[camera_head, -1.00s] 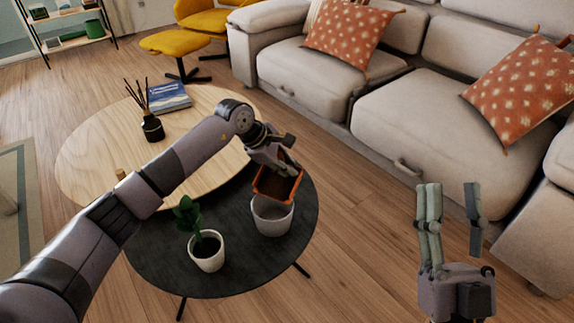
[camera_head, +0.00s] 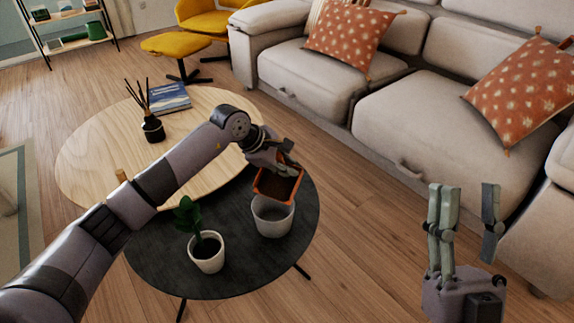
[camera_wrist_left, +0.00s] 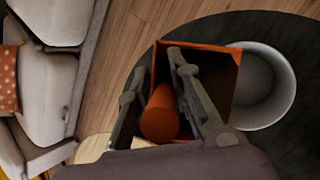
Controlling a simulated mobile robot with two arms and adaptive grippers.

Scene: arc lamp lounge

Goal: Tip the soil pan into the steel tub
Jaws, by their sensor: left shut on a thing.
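The soil pan (camera_head: 277,187) is orange with dark soil inside. It is held just above the back rim of the steel tub (camera_head: 272,220), and appears tilted toward it. My left gripper (camera_head: 287,167) is shut on the pan. In the left wrist view the fingers (camera_wrist_left: 190,95) close around the pan's orange round handle (camera_wrist_left: 159,115), with the pan's wall (camera_wrist_left: 205,47) beyond them and the pale tub (camera_wrist_left: 272,85) on the right. My right gripper (camera_head: 465,215) is open and empty, far right.
The dark round table (camera_head: 170,265) bears the tub and a white potted plant (camera_head: 206,254) at its left. A wooden table (camera_head: 100,160) behind it holds a reed diffuser (camera_head: 153,130) and a book (camera_head: 172,98). A sofa (camera_head: 410,125) stands at the right.

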